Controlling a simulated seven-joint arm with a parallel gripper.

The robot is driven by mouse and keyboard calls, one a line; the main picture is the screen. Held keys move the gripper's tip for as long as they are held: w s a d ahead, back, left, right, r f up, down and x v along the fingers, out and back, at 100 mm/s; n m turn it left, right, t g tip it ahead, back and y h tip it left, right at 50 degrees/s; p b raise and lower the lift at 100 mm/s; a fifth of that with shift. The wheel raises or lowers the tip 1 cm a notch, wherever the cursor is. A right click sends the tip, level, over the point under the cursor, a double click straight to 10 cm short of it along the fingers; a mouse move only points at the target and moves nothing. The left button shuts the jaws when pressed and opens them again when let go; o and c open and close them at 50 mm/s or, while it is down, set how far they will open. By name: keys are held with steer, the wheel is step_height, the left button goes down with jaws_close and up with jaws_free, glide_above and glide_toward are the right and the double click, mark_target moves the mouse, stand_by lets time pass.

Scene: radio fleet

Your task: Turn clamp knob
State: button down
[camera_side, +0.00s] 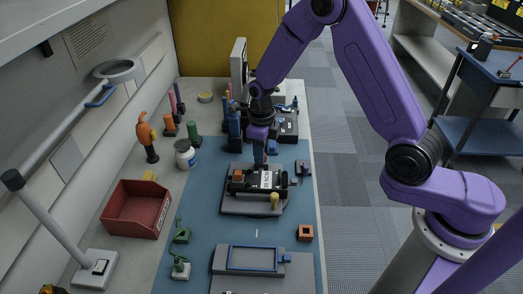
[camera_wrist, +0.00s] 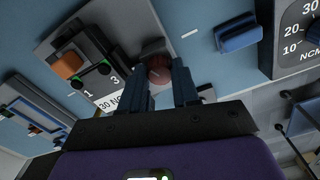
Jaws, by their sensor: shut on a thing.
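The fixture (camera_side: 240,208) is a grey plate on the blue mat, holding a black radio (camera_side: 240,186) with a white label. In the wrist view the radio (camera_wrist: 90,72) shows an orange part, green spots and the digits 1 and 3. The clamp knob (camera_wrist: 158,72) is round and dark red, at the fixture's edge beside the radio. My gripper (camera_side: 260,162) points down at the fixture's far side. In the wrist view my gripper (camera_wrist: 157,80) has one finger on each side of the knob, shut on it. The fingers hide the knob in the side view.
A red bin (camera_side: 136,208) and a magnifier lamp (camera_side: 120,70) stand at left. A blue-framed fixture (camera_side: 252,260) is at the front, with a small orange block (camera_side: 305,233) near it. A torque unit with a dial (camera_wrist: 295,38) is at the wrist view's right.

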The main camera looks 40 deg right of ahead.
steer(key=shift+w, duration=0.1)
steer(key=c, duration=0.8)
jaws_free()
step_height(320, 180, up, 18)
steer(key=shift+f, duration=0.25)
steer(key=shift+a, duration=0.1)
